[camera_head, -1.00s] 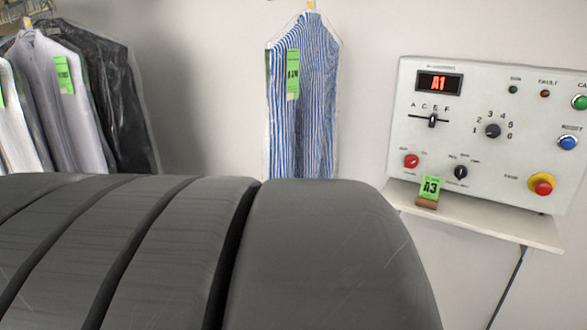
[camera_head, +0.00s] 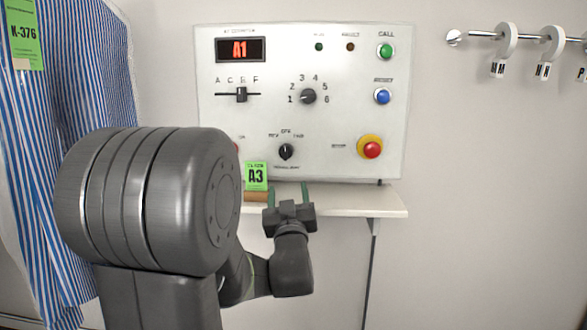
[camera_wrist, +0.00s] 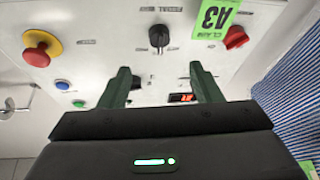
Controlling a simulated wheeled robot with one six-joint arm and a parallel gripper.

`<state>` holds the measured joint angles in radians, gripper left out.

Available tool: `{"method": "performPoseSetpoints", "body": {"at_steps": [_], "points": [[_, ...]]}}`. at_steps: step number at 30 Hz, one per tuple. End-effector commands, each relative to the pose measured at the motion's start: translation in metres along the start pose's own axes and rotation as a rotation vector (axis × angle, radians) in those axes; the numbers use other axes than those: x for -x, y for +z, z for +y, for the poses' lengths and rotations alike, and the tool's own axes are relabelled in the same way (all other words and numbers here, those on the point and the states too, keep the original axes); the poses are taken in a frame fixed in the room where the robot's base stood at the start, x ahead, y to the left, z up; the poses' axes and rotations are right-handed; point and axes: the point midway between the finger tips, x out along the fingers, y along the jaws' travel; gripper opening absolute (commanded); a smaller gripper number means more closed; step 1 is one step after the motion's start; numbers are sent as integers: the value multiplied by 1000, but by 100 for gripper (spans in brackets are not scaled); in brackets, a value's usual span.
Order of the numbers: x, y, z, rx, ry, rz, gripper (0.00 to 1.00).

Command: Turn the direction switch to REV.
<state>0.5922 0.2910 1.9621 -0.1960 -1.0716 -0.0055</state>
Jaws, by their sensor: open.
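The direction switch (camera_head: 286,151) is a black knob low on the white control panel (camera_head: 225,110), with three position labels above it. Its pointer looks roughly upright, near the middle label, but is too small to be sure. The wrist view, which is upside down, shows the black knob (camera_wrist: 159,38) ahead and between the finger lines. My gripper (camera_head: 287,188) is open and empty, just below the knob and apart from it. Its two green fingers (camera_wrist: 160,70) point toward the panel in the wrist view.
A shelf (camera_head: 345,201) juts out under the panel, with a green A3 card (camera_head: 256,176) left of the gripper. A red knob (camera_wrist: 236,37) sits beside the card. The emergency stop (camera_head: 370,148) is to the right. A striped garment (camera_head: 85,90) hangs left.

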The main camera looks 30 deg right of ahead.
Motion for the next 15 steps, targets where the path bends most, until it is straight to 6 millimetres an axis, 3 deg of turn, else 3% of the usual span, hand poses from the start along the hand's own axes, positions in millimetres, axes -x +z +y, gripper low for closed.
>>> {"method": "performPoseSetpoints", "body": {"at_steps": [5,15], "points": [[-14,-2,2,2,2,17,58],[-82,-3,1,1,2,15,58]]}}
